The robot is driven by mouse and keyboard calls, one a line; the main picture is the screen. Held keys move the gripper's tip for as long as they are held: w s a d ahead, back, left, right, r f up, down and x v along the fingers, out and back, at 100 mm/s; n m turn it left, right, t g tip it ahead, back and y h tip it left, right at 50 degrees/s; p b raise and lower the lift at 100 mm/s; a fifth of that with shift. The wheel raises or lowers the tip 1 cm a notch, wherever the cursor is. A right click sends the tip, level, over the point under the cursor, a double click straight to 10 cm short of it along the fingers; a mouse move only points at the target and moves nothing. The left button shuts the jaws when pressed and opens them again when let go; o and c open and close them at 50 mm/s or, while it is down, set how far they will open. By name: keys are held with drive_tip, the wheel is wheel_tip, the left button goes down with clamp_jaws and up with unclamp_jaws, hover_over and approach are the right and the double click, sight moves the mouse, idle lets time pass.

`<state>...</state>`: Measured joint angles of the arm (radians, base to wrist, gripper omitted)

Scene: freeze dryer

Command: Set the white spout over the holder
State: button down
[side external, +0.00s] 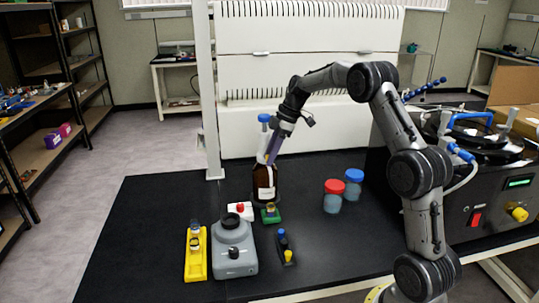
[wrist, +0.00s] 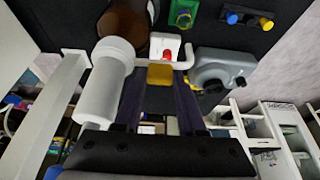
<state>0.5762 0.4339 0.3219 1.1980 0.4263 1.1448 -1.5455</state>
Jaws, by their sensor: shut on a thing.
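The white spout (wrist: 187,52) is a thin tube running sideways from a white cylindrical dispenser (wrist: 105,80), with its end bent. A dull yellow block (wrist: 160,75) sits on the tube between my fingers. My gripper (wrist: 160,88) appears shut on the spout at this block. In the side view, my gripper (side external: 270,156) is beside the dispenser, which has a blue cap (side external: 264,118) and stands on a brown bottle (side external: 264,186). A small green holder (side external: 270,217) with a vial stands in front of the bottle; the wrist view shows it too (wrist: 184,14). The spout's tip appears apart from it.
A white box with a red top (side external: 240,210) is left of the green holder. A grey mixer (side external: 234,250), yellow rack (side external: 195,262) and small dark rack (side external: 286,250) stand in front. Red-lidded (side external: 334,196) and blue-lidded (side external: 354,183) jars stand right. A white post (side external: 209,90) rises behind-left.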

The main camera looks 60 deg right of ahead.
drive_tip(key=shift+r, duration=0.1)
drive_tip(key=c, duration=0.8)
unclamp_jaws()
drive_tip(key=shift+o, duration=0.2)
drive_tip(key=v, duration=1.3)
drive_tip(key=shift+r, duration=0.4)
drive_tip(key=shift+s, duration=0.15)
